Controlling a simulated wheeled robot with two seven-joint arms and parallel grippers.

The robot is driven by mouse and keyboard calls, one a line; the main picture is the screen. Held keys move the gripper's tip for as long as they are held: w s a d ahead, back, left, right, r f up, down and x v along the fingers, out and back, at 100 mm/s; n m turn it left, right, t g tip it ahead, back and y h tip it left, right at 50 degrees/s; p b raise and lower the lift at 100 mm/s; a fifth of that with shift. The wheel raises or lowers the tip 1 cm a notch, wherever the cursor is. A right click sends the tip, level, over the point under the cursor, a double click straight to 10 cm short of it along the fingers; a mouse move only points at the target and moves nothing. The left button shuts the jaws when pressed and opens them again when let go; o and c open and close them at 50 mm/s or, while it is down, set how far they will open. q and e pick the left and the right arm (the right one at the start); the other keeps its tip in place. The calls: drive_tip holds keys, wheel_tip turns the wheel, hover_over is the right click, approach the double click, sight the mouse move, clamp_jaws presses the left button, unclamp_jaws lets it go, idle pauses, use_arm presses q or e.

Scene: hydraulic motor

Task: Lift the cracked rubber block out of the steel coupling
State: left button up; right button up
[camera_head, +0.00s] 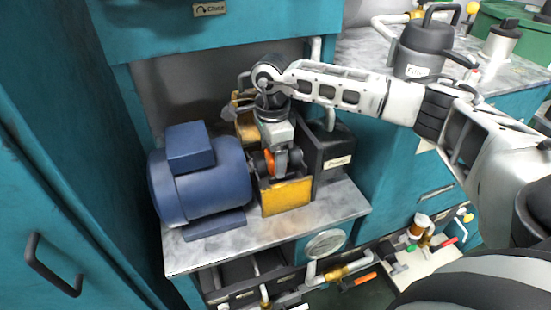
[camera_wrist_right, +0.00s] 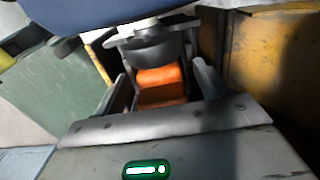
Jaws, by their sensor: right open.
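The orange rubber block (camera_head: 269,161) sits in the steel coupling (camera_head: 258,168), between the blue motor and the yellow-fronted housing. Cracks on it cannot be made out. In the right wrist view, the orange block (camera_wrist_right: 160,78) lies against the dark grey coupling (camera_wrist_right: 152,52), with a darker band across the block's middle. My right gripper (camera_head: 281,164) points down over the coupling. It is open, and in the wrist view its fingers (camera_wrist_right: 165,88) lie on either side of the block, with a gap visible. In the head view the gripper hides part of the coupling. My left gripper is not in view.
A blue motor (camera_head: 200,180) stands close left of the coupling. A yellow housing (camera_head: 286,196) and a dark box (camera_head: 332,150) crowd its front and right. The marble-topped bench (camera_head: 225,252) has bare room along its front. Pipes and valves run below.

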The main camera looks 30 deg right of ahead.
drive_tip(key=c, duration=1.1)
drive_tip(key=shift+r, duration=0.15)
